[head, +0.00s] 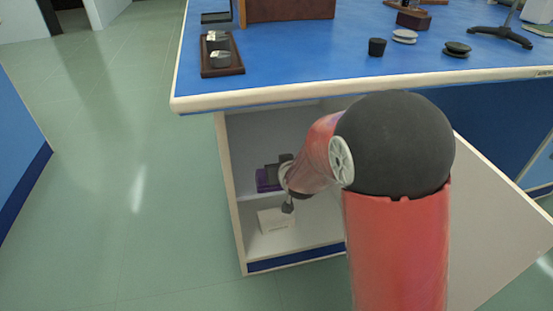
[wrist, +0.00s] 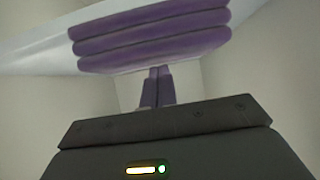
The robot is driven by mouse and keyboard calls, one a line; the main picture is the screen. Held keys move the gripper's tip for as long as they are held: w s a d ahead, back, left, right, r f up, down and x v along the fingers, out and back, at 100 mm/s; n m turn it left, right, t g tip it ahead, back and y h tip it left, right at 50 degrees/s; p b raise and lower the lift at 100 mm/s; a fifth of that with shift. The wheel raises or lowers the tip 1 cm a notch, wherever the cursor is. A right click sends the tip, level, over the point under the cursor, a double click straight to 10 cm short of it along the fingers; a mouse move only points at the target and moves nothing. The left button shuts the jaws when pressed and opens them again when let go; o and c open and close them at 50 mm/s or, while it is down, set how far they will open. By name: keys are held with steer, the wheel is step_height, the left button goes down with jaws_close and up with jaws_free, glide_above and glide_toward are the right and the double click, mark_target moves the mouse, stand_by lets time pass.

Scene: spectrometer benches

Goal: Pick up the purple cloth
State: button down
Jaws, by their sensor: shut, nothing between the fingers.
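The purple cloth (head: 264,182) lies folded on the middle shelf of the open cabinet under the blue bench. In the wrist view the cloth (wrist: 150,35) shows as several stacked purple folds on a pale shelf, just past my fingertips. My gripper (wrist: 160,72) is shut and empty, with its two fingers together. Its tips show close against the near edge of the cloth in that view; I cannot tell whether they touch it. In the head view my gripper reaches into the cabinet beside the cloth, and its fingers cannot be made out.
The cabinet (head: 230,165) has its white door (head: 490,215) swung open on the right. A white box (head: 274,220) sits on the lower level. The floor at left is clear.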

steer(key=shift+s+d+f, duration=0.15)
steer(key=shift+s+f, duration=0.4)
steer(key=shift+s, duration=0.05)
steer(key=shift+r+p, duration=0.35)
steer(key=shift+r, duration=0.45)
steer(key=shift+w+f+b, duration=0.15)
steer(key=shift+w+b, duration=0.05)
steer(key=shift+b, duration=0.2)
